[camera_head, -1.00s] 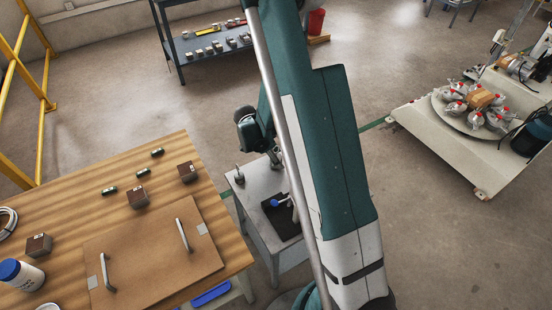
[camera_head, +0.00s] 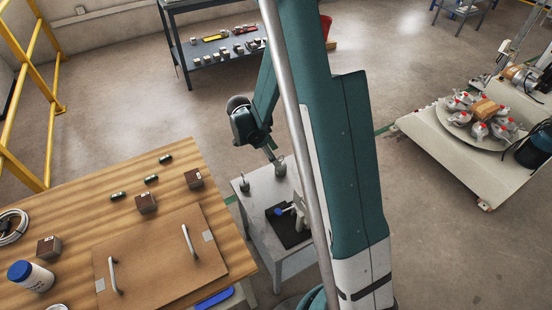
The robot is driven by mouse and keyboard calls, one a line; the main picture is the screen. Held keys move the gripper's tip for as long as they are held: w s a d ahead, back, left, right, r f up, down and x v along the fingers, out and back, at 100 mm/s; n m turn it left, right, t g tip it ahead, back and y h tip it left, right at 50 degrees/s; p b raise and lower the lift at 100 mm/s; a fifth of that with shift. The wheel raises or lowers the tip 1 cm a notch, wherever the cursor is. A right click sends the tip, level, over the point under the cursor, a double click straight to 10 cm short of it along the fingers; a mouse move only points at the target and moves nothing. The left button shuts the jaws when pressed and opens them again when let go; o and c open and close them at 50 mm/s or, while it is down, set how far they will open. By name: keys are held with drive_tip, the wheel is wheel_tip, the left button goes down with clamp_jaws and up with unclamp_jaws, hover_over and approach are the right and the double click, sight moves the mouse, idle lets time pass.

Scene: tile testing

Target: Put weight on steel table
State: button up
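The small grey steel table (camera_head: 262,238) stands right of the wooden table, partly hidden by my arm. A small grey metal weight (camera_head: 244,184) stands upright near its back left corner. A second grey weight-like piece (camera_head: 281,167) shows just below my gripper (camera_head: 273,156), near the table's back edge. I cannot tell whether it is held, touching the gripper or standing on the table. The fingers are too small to tell open from shut.
A black plate with a blue-knobbed device (camera_head: 283,210) takes up the table's front right. The wooden table (camera_head: 215,197) holds a brown board (camera_head: 150,262), several dark blocks and green cylinders. A shelf (camera_head: 190,72) stands behind. A white platform (camera_head: 440,150) is at right.

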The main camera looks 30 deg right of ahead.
drive_tip(key=shift+v, duration=1.05)
drive_tip(key=shift+r, duration=0.1)
drive_tip(key=s+a+r+n+t+y, duration=0.1)
drive_tip(key=s+a+r+n, duration=0.15)
drive_tip(key=r, duration=0.45)
drive_tip(key=s+a+r+n+t, duration=0.1)
drive_tip(key=s+a+r+n, duration=0.1)
drive_tip(key=s+r+n, duration=0.3)
drive_tip(key=a+r+n+t+y, duration=0.1)
drive_tip(key=a+r+n+t, duration=0.1)
drive_tip(key=r, duration=0.6)
drive_tip(key=s+a+r+n+t+y, duration=0.1)
drive_tip(key=s+a+r+n, duration=0.3)
drive_tip(key=s, duration=0.4)
drive_tip(key=s+a+r+n+t+y, duration=0.1)
drive_tip(key=s+a+r+n+t, duration=0.2)
drive_tip(key=s+r+n, duration=0.3)
drive_tip(key=shift+s+a+r+n+y, duration=0.2)
drive_tip(key=shift+s+a+n+y, duration=0.15)
drive_tip(key=shift+s+a, duration=0.65)
drive_tip(key=shift+s+d, duration=0.25)
